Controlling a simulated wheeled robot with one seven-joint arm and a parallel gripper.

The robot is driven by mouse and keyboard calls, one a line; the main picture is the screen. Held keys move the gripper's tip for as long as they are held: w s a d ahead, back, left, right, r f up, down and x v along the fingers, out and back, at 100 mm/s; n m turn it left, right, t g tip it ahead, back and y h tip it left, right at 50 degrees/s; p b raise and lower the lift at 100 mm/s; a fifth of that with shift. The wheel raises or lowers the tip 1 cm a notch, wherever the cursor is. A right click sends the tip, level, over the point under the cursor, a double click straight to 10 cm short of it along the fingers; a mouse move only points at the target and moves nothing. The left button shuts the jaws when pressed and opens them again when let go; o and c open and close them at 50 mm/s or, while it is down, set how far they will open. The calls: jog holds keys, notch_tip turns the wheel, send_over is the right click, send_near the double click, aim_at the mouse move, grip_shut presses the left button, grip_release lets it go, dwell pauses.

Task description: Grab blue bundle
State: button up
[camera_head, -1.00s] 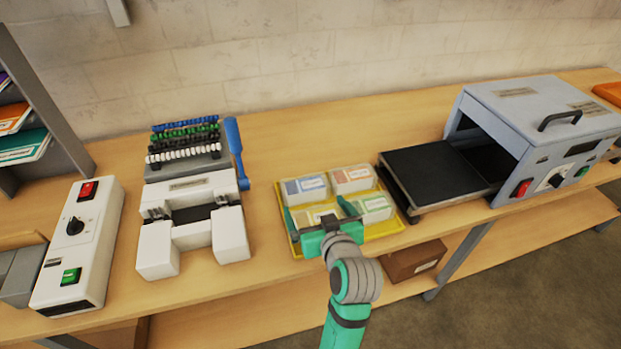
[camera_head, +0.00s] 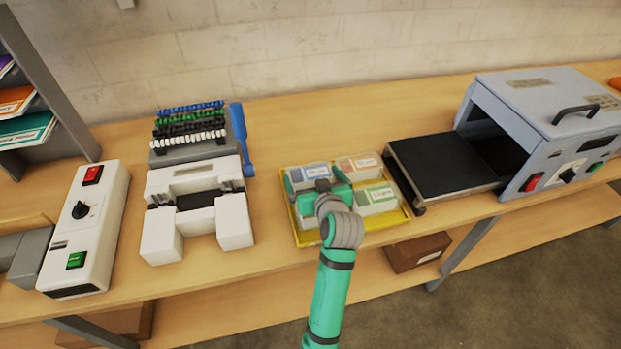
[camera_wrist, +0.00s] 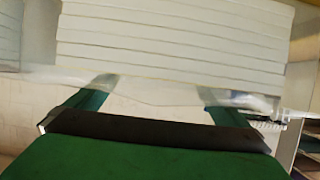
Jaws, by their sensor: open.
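The blue bundle (camera_head: 311,172) is a clear-wrapped block with a blue label, at the back left of the yellow tray (camera_head: 399,229). My gripper (camera_head: 318,190) is over the tray's left half, at the front of the blue bundle, and hides part of it. In the wrist view, the two green fingers of my gripper (camera_wrist: 160,95) are spread apart. A stack of white sheets (camera_wrist: 175,40) fills the view just beyond the fingertips. I cannot tell whether the fingers touch it.
The tray also holds a red-labelled bundle (camera_head: 360,166) and a green-labelled bundle (camera_head: 375,198). A laminator (camera_head: 545,125) with a black feed table (camera_head: 440,165) stands to the right. A white binding machine (camera_head: 195,205) stands to the left, with some bare table between.

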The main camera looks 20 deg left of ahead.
jog(key=shift+w+a+f, duration=0.15)
jog(key=shift+w+a, duration=0.05)
jog(key=shift+w, duration=0.1)
jog(key=c, duration=0.9)
jog(key=shift+r, duration=0.2)
